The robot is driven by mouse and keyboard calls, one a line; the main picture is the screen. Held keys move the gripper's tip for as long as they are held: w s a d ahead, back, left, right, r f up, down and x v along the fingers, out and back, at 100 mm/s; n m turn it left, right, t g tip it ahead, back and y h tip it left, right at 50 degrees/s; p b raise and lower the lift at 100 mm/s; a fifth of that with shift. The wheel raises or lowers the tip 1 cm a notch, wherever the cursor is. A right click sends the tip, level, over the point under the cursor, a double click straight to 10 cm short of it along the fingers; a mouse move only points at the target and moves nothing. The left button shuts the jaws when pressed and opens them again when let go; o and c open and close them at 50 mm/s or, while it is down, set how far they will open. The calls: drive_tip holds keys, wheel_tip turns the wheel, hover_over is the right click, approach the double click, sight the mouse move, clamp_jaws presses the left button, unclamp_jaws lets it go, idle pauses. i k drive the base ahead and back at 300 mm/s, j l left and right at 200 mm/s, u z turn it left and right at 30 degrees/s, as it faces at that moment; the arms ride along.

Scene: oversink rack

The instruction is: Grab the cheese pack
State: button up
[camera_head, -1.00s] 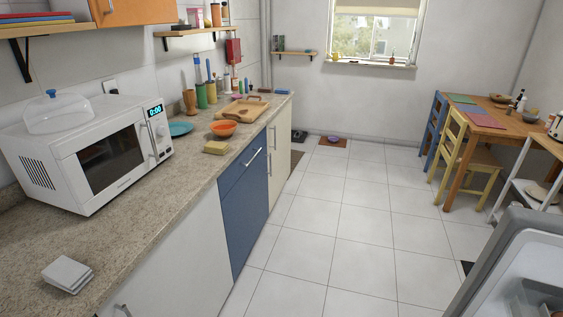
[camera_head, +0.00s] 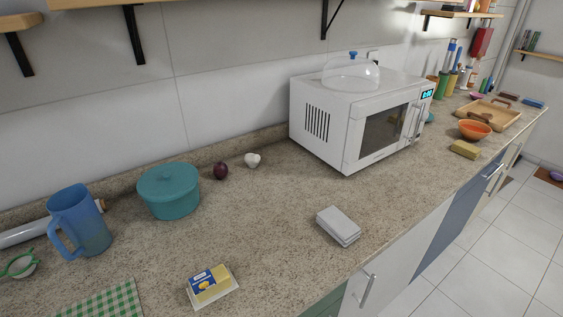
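A small pack with a yellow and blue face (camera_head: 210,284), which looks like the cheese pack, sits on the granite counter at the front, left of the middle. It has a white base or tray around its lower edge. Its printed label is too small to read. My gripper is not in view, and nothing touches the pack.
A green checked cloth (camera_head: 105,302) lies left of the pack. Behind stand a blue jug (camera_head: 82,222) and a teal lidded pot (camera_head: 168,190). A pale grey stack (camera_head: 338,226) lies to the right, before the microwave (camera_head: 350,125). Counter between pack and pot is clear.

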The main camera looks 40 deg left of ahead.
sight(206, 286)
drive_tip(key=u, duration=1.65)
drive_tip(key=k+j, duration=0.15)
drive_tip(key=j, duration=0.15)
drive_tip(key=k+j, duration=0.15)
drive_tip(key=j, duration=0.2)
drive_tip(key=k+j, duration=0.15)
drive_tip(key=j, duration=0.15)
drive_tip(key=k+j, duration=0.15)
drive_tip(key=j, duration=0.2)
